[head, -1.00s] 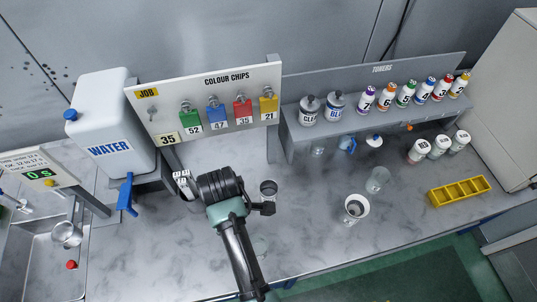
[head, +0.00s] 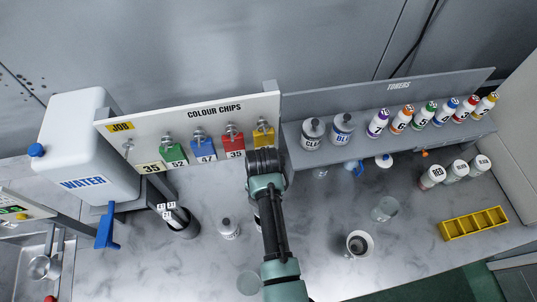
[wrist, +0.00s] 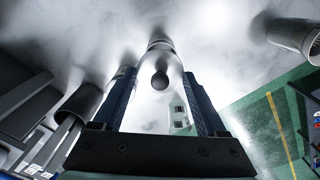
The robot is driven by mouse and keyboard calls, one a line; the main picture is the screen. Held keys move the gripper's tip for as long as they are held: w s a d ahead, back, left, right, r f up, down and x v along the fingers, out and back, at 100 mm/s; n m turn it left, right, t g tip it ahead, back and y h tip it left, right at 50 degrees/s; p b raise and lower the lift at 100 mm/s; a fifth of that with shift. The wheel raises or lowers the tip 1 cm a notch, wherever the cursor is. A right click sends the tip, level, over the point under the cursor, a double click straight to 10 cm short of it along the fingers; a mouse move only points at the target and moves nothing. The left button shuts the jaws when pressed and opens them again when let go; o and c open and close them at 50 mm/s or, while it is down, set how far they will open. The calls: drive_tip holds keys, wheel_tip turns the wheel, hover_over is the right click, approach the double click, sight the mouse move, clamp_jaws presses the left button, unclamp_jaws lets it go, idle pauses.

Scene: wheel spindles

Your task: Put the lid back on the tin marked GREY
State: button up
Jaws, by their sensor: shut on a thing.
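My gripper (wrist: 159,92) is shut on a lid with a round dark knob (wrist: 160,80), seen between its fingers in the wrist view. Beyond the lid stands a pale tin (wrist: 160,42), in line with it; whether they touch I cannot tell. In the head view my arm hides the fingers and lid and covers most of this tin (head: 256,221), leaving its left edge in sight. It is likely the GREY tin, but its marking is not readable. Another tin with a dark-knobbed lid (head: 229,230) stands just left of it, its label unclear.
A dark cylindrical holder (head: 184,226) stands further left, near the water can (head: 88,150). The chip board (head: 190,120) rises behind my arm. The toner shelf (head: 300,150) is at right. A white cup (head: 359,244) and a clear beaker (head: 384,208) stand right of the tin.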

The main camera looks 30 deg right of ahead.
drive_tip(key=shift+s+a+r, duration=0.2)
drive_tip(key=shift+s+a, duration=0.1)
drive_tip(key=shift+s, duration=0.05)
drive_tip(key=shift+f+b, duration=0.2)
drive_tip(key=shift+b, duration=0.1)
wheel_tip(320, 180, down, 2)
drive_tip(key=shift+w+d+f+b, duration=0.1)
drive_tip(key=shift+w+f+b, duration=0.05)
drive_tip(key=shift+b, duration=0.9)
wheel_tip(320, 180, down, 4)
drive_tip(key=b, duration=0.3)
drive_tip(key=shift+r, duration=0.25)
drive_tip(key=shift+f+p, duration=0.2)
drive_tip(key=shift+p, duration=0.2)
idle(1.2)
drive_tip(key=o, duration=1.2)
